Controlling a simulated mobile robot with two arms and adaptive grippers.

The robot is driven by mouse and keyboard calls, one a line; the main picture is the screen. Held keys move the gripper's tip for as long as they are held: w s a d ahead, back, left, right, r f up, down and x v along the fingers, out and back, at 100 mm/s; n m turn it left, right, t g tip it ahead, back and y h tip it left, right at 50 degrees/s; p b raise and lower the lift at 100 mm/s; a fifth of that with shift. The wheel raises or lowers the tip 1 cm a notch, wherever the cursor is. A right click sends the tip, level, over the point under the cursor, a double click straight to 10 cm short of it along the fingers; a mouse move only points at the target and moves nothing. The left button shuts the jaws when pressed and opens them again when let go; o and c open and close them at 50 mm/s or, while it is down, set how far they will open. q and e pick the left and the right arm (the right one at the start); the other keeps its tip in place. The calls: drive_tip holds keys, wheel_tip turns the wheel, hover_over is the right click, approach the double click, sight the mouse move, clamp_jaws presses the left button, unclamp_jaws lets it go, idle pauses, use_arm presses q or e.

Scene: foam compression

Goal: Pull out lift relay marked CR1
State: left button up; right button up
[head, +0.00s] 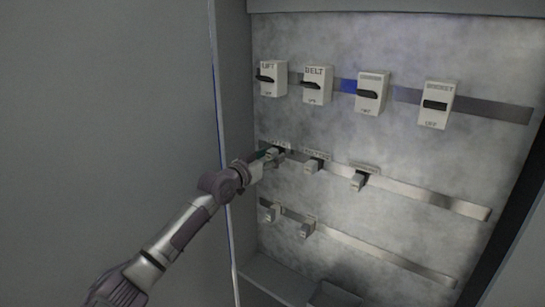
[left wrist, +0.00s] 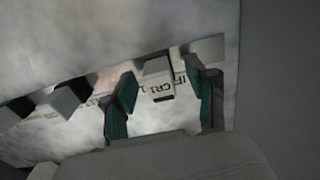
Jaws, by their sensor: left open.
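The lift relay marked CR1 is a small pale block (left wrist: 158,72) with dark lettering, seated on the middle rail; it shows in the left wrist view. My left gripper (left wrist: 161,88) is open, with one green-padded finger on each side of the relay. Gaps show between the fingers and the block, and I cannot tell if either touches it. In the head view my left gripper (head: 266,157) reaches the left end of the middle rail and partly hides the relay there. My right gripper is not in view.
Two more relays sit further right on the middle rail (head: 430,197), one nearer (head: 312,166) and one farther (head: 358,181). Above are several switches, including LIFT (head: 273,79) and BELT (head: 317,86). Two small blocks sit on the lower rail (head: 375,252). The cabinet's left edge (head: 222,130) stands close to my arm.

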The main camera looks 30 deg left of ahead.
sight(268, 157)
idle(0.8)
use_arm(q)
clamp_jaws()
drive_tip(key=shift+s, duration=0.1)
drive_tip(key=shift+s+f, duration=0.1)
drive_tip(key=shift+s+a+p, duration=0.1)
drive_tip(key=shift+s+p, duration=0.45)
drive_tip(key=shift+s, duration=0.75)
drive_tip(key=shift+s+a+p, duration=0.15)
drive_tip(key=shift+s+p, duration=0.6)
drive_tip(key=shift+s, duration=0.8)
